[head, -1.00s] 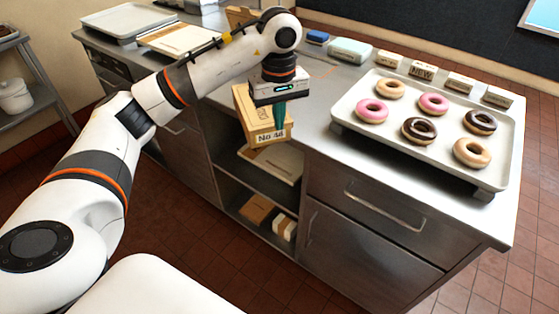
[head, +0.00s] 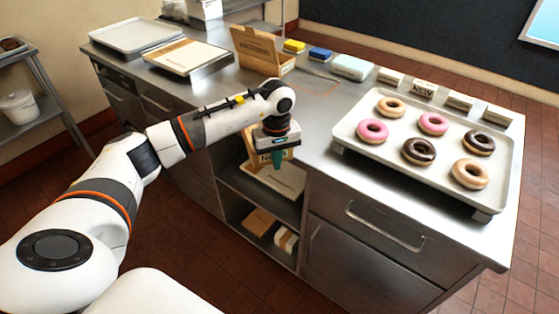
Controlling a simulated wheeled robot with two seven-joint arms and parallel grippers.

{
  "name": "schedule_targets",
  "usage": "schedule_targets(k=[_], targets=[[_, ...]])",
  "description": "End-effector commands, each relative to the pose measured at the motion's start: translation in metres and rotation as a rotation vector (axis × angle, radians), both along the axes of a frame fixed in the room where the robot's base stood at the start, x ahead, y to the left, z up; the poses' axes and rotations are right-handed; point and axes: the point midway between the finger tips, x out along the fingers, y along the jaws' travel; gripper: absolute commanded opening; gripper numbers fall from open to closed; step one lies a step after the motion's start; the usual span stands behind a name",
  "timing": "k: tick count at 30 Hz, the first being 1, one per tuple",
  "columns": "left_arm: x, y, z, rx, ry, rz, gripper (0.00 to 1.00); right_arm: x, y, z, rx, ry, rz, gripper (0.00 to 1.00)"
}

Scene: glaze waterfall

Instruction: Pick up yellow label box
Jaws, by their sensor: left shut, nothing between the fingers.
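A yellowish cardboard box with a pale printed label (head: 265,158) is in the upper part of the open cabinet bay, largely hidden behind my left gripper. My left gripper (head: 277,164) points down in front of the bay, with its dark green fingers together and nothing between them. The fingertips overlap the box's label in the picture; I cannot tell whether they touch it. My right gripper is not in view.
A tray of doughnuts (head: 345,128) stands on the steel counter at right. Yellow (head: 293,46) and blue (head: 320,53) blocks and an open cardboard box (head: 258,52) stand at the back. The bay's shelf (head: 262,194) and bottom hold other boxes.

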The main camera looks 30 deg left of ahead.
Motion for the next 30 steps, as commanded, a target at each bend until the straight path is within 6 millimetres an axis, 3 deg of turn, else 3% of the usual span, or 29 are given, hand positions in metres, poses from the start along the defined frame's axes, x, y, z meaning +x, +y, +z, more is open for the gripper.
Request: schedule_targets(k=[10,18,30], targets=[[0.001,0.001,-0.001,0.000,0.000,0.000,0.00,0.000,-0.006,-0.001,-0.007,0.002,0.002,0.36],[0.014,0.018,-0.002,0.000,-0.001,0.002,0.00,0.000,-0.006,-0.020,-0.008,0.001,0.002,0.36],[0.013,0.015,0.000,-0.001,0.001,-0.001,0.00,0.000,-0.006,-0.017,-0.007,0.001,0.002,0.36]])
